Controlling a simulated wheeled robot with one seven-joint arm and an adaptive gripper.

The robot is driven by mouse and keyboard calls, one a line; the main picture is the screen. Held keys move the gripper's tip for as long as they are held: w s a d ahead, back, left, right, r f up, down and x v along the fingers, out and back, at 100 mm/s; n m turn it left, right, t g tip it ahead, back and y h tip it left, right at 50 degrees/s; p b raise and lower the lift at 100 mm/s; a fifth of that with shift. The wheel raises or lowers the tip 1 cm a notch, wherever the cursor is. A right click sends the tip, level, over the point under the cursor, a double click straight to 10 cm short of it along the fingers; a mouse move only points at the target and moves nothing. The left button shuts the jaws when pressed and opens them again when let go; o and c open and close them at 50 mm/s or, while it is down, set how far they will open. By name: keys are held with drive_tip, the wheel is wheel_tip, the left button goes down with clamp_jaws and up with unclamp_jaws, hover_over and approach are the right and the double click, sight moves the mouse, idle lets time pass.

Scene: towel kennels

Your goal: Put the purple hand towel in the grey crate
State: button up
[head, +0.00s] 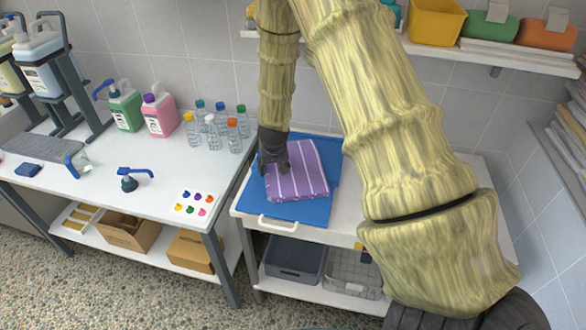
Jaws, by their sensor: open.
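The purple hand towel (300,180) is folded, with pale stripes. It lies on a blue mat or tray (290,211) on the white table at the centre. My gripper (275,168) points down at the towel's left upper part and overlaps it in the picture. The jaws are open; I cannot tell whether they touch the towel. A dark grey crate (293,260) stands on the shelf below the tabletop, and no contents show in it. My arm hides part of the table to the right.
A wire basket (352,270) stands right of the crate. A white handle (278,224) juts out at the table's front edge.

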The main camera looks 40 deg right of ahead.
drive_tip(key=shift+f, duration=0.1)
clamp_jaws()
idle(0.3)
